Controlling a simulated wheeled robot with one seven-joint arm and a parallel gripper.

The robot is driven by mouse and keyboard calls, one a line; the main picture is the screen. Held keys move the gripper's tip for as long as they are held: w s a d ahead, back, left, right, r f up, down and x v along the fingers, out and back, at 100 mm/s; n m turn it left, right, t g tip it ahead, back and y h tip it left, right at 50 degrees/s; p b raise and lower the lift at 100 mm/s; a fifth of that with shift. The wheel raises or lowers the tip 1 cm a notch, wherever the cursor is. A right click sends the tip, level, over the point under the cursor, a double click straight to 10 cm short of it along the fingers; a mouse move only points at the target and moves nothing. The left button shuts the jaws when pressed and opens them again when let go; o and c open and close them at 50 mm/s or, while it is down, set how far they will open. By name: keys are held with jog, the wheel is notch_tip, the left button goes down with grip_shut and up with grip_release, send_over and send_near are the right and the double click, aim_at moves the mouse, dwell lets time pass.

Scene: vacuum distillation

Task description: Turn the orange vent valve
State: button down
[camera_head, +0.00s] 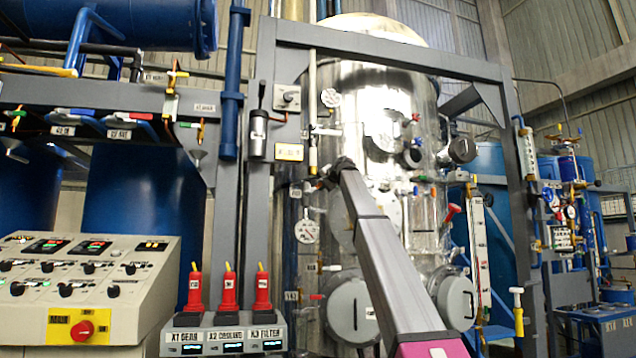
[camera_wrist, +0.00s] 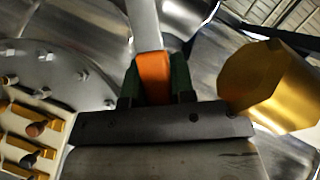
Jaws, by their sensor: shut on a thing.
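In the wrist view, the orange vent valve handle (camera_wrist: 154,84) sits between the two green-faced fingers of my gripper (camera_wrist: 155,70). The fingers are shut on it from both sides. A flat grey metal bar (camera_wrist: 146,26) runs up from the orange part. In the head view, my arm reaches up to the front of the shiny steel vessel (camera_head: 385,105). Its far end is close to the vessel's upper left side. The valve and the fingertips cannot be made out there. How far the handle is turned cannot be told.
A brass hexagonal fitting (camera_wrist: 262,85) stands close to the right of my gripper. A bolted flange (camera_wrist: 60,75) is to the left. In the head view, a grey frame post (camera_head: 258,215) and a control console (camera_head: 85,290) stand left of my arm.

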jog(key=shift+w+d+f+m+t+y, duration=0.1)
jog(key=shift+d+f+m+t+y, duration=0.25)
jog(key=shift+f+m, duration=0.5)
jog(key=shift+d+f+m+t+y, duration=0.1)
jog(key=shift+f+m+y, duration=0.4)
jog(key=shift+m, duration=0.65)
jog(key=shift+w+d+f+m+t+y, duration=0.1)
jog(key=shift+d+f+m+t+y, duration=0.2)
jog(key=shift+f+m, duration=0.55)
jog(key=shift+a+r+m+y, duration=0.1)
jog(key=shift+a+m+y, duration=0.05)
jog(key=shift+m+y, duration=0.15)
jog(key=c, duration=1)
grip_release()
jog(key=shift+o, duration=0.2)
jog(key=shift+s, duration=0.15)
jog(key=v, duration=1)
jog(key=shift+s+d, duration=0.2)
jog(key=shift+d, duration=0.05)
jog(key=shift+r, duration=0.1)
